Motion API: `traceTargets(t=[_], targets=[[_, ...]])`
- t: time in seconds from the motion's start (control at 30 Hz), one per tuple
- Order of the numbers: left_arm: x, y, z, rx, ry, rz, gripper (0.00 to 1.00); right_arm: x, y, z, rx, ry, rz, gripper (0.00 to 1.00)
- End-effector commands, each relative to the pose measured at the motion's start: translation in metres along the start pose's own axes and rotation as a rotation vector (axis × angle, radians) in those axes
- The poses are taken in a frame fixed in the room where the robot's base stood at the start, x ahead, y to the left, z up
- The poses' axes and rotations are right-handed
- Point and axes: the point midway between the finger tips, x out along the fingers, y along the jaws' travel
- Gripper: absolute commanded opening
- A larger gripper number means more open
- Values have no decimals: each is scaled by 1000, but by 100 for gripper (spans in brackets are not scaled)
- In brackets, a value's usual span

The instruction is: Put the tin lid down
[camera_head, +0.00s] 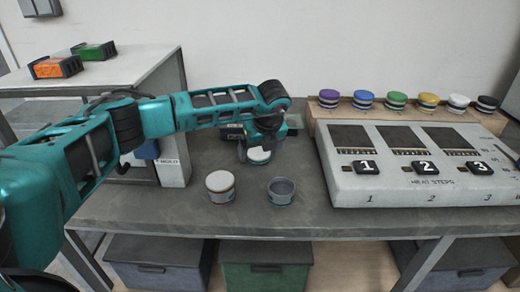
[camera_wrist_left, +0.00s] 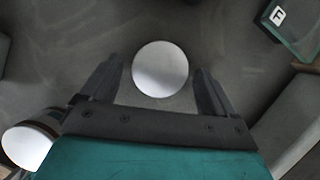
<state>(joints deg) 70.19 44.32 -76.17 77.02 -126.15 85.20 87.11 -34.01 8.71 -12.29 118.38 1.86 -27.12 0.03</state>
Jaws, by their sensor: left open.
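The tin lid (camera_head: 259,156) is a pale round disc on the grey bench, below my left gripper. In the left wrist view the lid (camera_wrist_left: 160,68) shows as a shiny disc between the two fingers, with a gap on each side. My left gripper (camera_head: 257,148) is open and points down; its fingers show apart in the left wrist view (camera_wrist_left: 157,88). An open, empty-looking tin (camera_head: 281,191) stands nearer the bench's front. A tin with a pale top (camera_head: 220,187) stands to its left. My right gripper is not in view.
A heat-step panel (camera_head: 420,185) fills the bench's right side. A rack (camera_head: 400,122) with several coloured-lid tins stands behind it. A labelled box (camera_head: 173,170) stands to the left. The bench (camera_head: 330,220) is clear at the front.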

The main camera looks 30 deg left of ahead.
Motion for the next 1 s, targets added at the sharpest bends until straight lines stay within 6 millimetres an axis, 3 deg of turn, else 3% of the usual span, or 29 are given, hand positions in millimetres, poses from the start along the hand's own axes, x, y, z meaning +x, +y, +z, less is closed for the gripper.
traceTargets(t=[0.4, 0.6, 1.0], targets=[[-80, -1, 1, 1, -2, -6, 89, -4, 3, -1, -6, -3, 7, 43], [-110, 0, 0, -1, 0, -3, 89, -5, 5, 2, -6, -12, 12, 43], [-120, 0, 0, 0, 0, -1, 89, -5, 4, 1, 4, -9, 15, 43]])
